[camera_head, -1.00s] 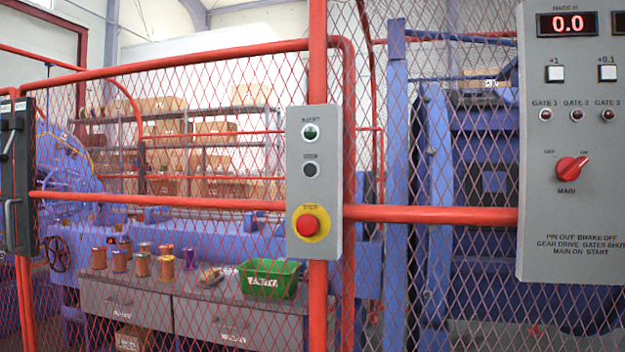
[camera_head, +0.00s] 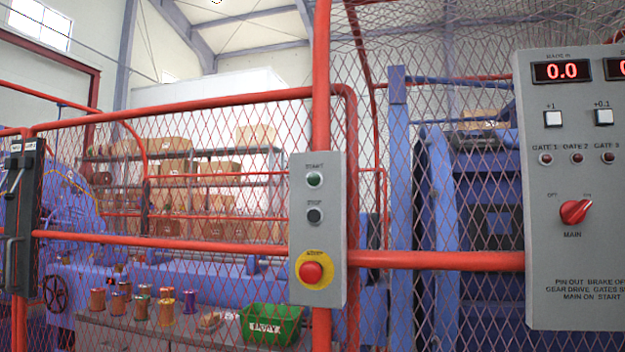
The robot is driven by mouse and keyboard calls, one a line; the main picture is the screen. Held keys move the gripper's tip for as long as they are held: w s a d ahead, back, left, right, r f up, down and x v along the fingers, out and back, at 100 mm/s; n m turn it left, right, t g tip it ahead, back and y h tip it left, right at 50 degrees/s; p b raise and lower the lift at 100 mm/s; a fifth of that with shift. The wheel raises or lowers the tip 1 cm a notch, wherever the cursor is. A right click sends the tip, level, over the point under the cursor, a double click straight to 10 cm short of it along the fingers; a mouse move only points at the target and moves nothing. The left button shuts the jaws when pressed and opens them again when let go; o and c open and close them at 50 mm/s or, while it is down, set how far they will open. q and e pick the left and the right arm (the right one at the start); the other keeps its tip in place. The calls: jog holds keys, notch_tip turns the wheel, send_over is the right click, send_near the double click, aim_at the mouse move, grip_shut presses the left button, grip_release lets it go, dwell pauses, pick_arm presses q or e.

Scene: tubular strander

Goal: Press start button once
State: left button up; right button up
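The green start button (camera_head: 314,180) is at the top of a grey button box (camera_head: 328,240) on the red fence post. Below it are a dark stop button (camera_head: 315,216) and a red emergency button (camera_head: 311,271) on a yellow disc. Neither of my grippers shows in the head view.
A grey control panel (camera_head: 575,240) at the right has a red main switch (camera_head: 575,211) and a display reading 0.0. Red-framed mesh fence (camera_head: 200,243) spans the view. Behind it are spools (camera_head: 142,305), a green bin (camera_head: 270,325) and blue machinery. A dark latch box (camera_head: 22,215) is at the left.

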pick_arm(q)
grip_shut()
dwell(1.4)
